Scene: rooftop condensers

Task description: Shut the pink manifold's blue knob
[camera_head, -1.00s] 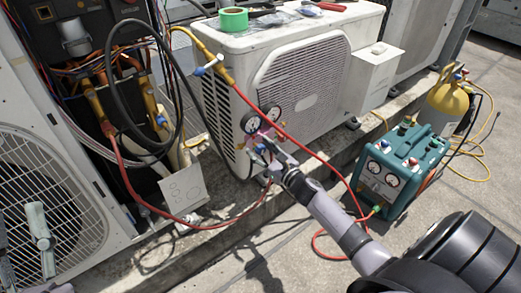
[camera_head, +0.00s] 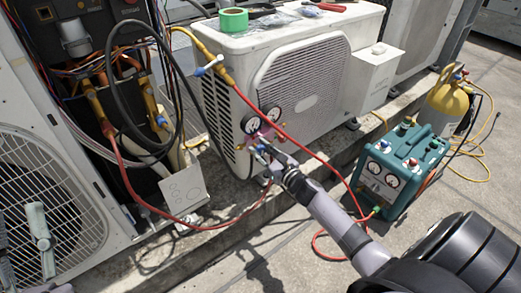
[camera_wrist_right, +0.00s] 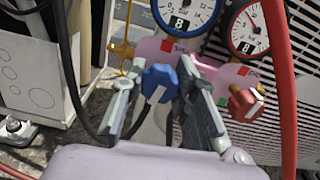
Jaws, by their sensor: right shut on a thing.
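The pink manifold (camera_wrist_right: 225,73) carries two round gauges and is held against the front of the white condenser. Its blue knob (camera_wrist_right: 160,84) has a white mark and sits between the fingers of my right gripper (camera_wrist_right: 160,98), which is shut on it. A red knob (camera_wrist_right: 245,104) is on the manifold to the right, just beside the right finger. In the head view the manifold (camera_head: 270,132) is small and my right gripper (camera_head: 275,158) reaches it from below right, partly covering it. A grey-green gripper part at the far left, likely my left gripper (camera_head: 40,235), is mostly cut off.
A red hose (camera_wrist_right: 281,80) runs down close to the gripper's right, and a black hose (camera_wrist_right: 68,70) lies to its left. The white condenser (camera_head: 330,95) stands behind. A teal recovery unit (camera_head: 405,168) and a yellow cylinder (camera_head: 446,105) stand on the right.

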